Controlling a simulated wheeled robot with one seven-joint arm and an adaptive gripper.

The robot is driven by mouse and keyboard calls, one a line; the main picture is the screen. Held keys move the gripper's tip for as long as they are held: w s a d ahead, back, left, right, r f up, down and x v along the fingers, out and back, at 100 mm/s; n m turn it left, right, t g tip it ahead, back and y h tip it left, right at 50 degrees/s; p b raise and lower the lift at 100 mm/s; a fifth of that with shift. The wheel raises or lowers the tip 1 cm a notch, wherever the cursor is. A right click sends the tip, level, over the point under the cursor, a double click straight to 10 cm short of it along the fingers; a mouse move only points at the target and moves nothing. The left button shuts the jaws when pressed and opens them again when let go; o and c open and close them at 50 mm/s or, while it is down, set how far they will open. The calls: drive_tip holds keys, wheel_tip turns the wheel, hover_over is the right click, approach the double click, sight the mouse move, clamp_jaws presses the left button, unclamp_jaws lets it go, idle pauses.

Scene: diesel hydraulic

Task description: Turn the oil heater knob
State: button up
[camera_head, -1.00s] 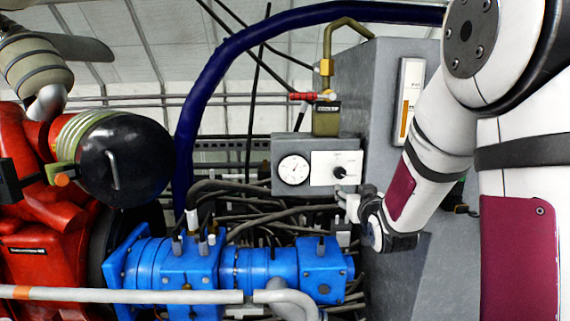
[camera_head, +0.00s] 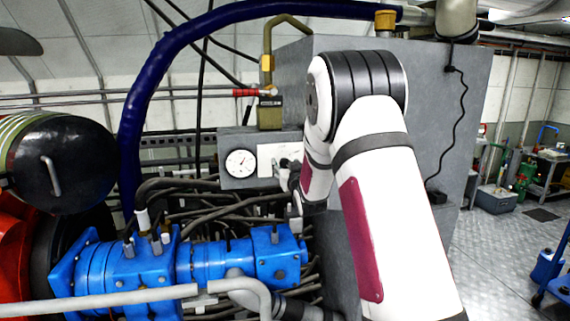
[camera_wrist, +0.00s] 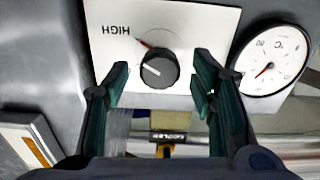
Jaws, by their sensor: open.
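The oil heater knob (camera_wrist: 159,69) is a round black dial with a white pointer line and a red mark beside it. It sits on a white plate (camera_wrist: 105,38) marked HIGH, which looks upside down in the wrist view. My gripper (camera_wrist: 161,76) is open, with one finger on each side of the knob and a visible gap at both sides in the picture. Whether the tips reach the knob's depth cannot be told. In the head view the white plate (camera_head: 268,163) is partly covered by my arm, and the knob is hard to make out.
A round temperature gauge (camera_wrist: 270,65) sits beside the plate; it also shows in the head view (camera_head: 240,163). Dark hoses and a blue pump (camera_head: 190,262) lie below. A grey cabinet (camera_head: 432,120) stands behind my arm. Open floor (camera_head: 505,250) shows at the right.

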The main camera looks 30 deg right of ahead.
drive_tip(key=shift+x, duration=1.3)
drive_tip(key=shift+c, duration=0.2)
drive_tip(key=c, duration=1.1)
drive_tip(key=shift+c, duration=0.2)
